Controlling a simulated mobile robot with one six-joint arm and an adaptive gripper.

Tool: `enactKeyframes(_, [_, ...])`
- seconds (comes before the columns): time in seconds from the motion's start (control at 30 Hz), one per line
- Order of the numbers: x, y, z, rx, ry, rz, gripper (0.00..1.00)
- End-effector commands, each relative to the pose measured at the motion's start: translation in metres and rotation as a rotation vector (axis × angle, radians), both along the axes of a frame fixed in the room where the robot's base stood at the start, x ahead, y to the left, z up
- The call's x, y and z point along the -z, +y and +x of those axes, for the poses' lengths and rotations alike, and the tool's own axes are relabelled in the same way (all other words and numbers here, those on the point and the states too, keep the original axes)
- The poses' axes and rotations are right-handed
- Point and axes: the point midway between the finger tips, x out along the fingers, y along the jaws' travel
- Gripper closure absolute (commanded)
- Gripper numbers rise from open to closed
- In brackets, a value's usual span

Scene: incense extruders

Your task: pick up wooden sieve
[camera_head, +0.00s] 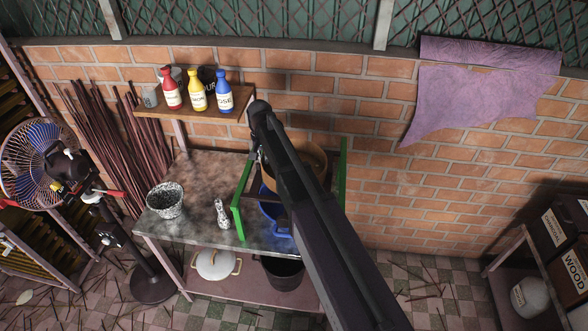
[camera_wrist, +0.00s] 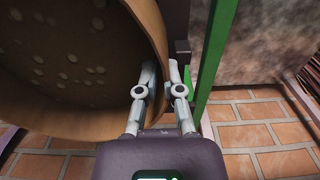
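The wooden sieve (camera_head: 312,158) is a round, tan-brown bowl-like piece at the green-sided frame (camera_head: 238,222) on the metal table. My arm hides much of it in the head view. In the wrist view the sieve (camera_wrist: 75,80) fills the left side, with pale round spots on its inner base. My gripper (camera_wrist: 161,70) has one finger inside the sieve's rim and one outside, with the wall between them. The fingers are close together and look shut on the wall. In the head view the fingertips are hidden behind my arm.
A blue bowl (camera_head: 270,208) sits below the sieve. A speckled pot (camera_head: 165,200) and a small speckled bottle (camera_head: 222,214) stand on the table (camera_head: 190,230). A shelf (camera_head: 190,112) with red, yellow and blue bottles is at the back left. The brick wall (camera_head: 385,115) is close behind.

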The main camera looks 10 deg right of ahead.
Motion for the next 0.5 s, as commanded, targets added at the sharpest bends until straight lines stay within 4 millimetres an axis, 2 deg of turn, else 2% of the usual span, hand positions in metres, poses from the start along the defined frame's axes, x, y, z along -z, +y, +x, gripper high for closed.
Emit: enactKeyframes(0.5, [-0.0015,0.0004,-0.0003,-0.001,0.0,-0.001,1.0])
